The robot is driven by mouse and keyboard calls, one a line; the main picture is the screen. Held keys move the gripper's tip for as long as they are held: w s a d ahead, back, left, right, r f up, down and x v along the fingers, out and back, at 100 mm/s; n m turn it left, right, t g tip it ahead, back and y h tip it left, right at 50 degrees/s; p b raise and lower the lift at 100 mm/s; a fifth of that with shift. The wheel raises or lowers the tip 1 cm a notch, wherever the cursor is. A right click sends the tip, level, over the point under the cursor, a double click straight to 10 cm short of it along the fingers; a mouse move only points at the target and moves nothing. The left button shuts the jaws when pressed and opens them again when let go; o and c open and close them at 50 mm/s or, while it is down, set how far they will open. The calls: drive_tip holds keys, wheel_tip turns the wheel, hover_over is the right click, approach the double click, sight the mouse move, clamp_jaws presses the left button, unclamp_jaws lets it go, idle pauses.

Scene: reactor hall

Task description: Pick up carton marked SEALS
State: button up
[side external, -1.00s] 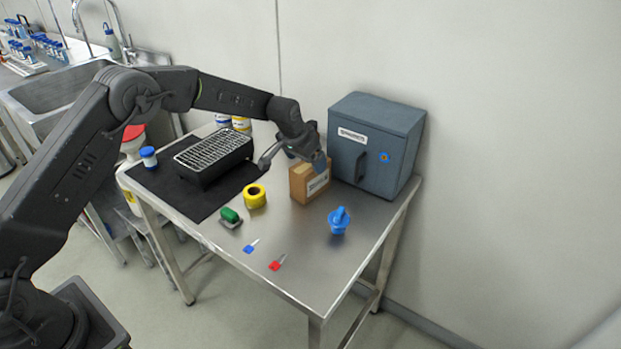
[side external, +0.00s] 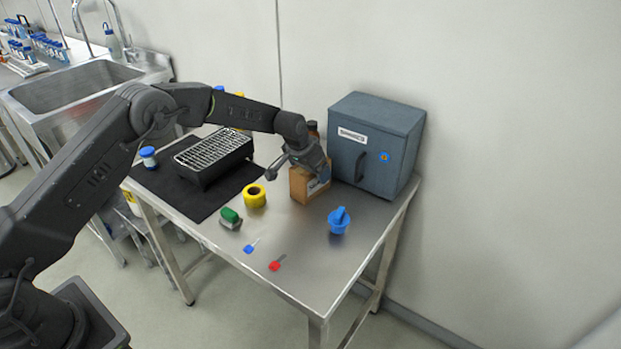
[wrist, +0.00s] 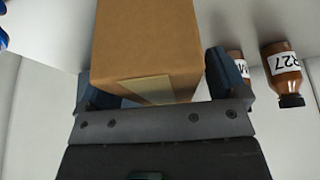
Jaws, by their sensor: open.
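The brown cardboard carton (side external: 300,190) stands upright on the steel table, left of the blue-grey cabinet. A label showed on its front right side earlier; it is now mostly behind a finger, and I cannot read its marking. My gripper (side external: 298,172) is at the top of the carton, open, with a finger on either side. In the wrist view the carton (wrist: 148,45), with a pale tape strip, lies between the dark fingers of my gripper (wrist: 164,88). I cannot tell whether either finger touches it.
The cabinet (side external: 372,150) stands close on the right. Brown bottles (wrist: 283,70) are near the carton. A yellow tape roll (side external: 254,196), a green-topped item (side external: 230,218) and a blue object (side external: 339,221) stand around it. A wire rack (side external: 212,150) is left. The table's front is mostly clear.

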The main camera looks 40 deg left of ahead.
idle(0.3)
drive_tip(key=c, duration=1.1)
